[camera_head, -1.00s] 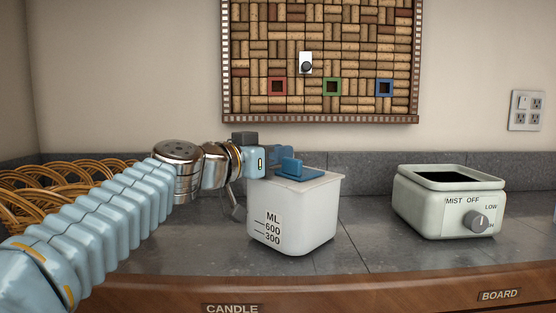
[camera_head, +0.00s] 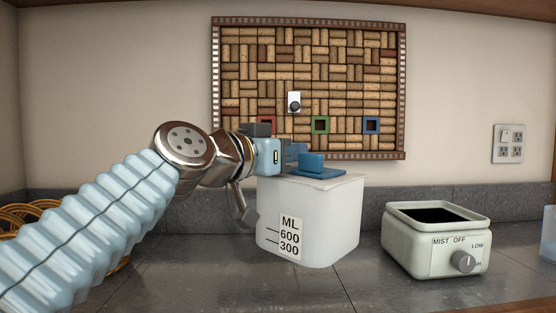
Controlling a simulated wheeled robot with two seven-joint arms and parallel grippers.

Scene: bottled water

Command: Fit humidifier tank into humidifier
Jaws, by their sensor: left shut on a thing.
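The humidifier tank (camera_head: 330,222) is a white, rounded box with an "ML 600 300" scale label and a blue lid piece with a raised handle (camera_head: 311,163) on top. My left gripper (camera_head: 290,154) is shut on the tank's blue handle from the left. The tank is upright; whether its bottom touches the counter is hard to tell. The humidifier base (camera_head: 410,244) stands to the right, apart from the tank. It is pale, with a dark open top (camera_head: 437,215) and a grey knob (camera_head: 463,262) marked mist, off, low. My right gripper is not in view.
A wicker basket (camera_head: 22,215) is at the far left behind my left arm. A cork board (camera_head: 308,60) and a wall outlet (camera_head: 508,144) are on the wall. A pale bluish object (camera_head: 548,234) shows at the right edge. The counter (camera_head: 375,290) in front is clear.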

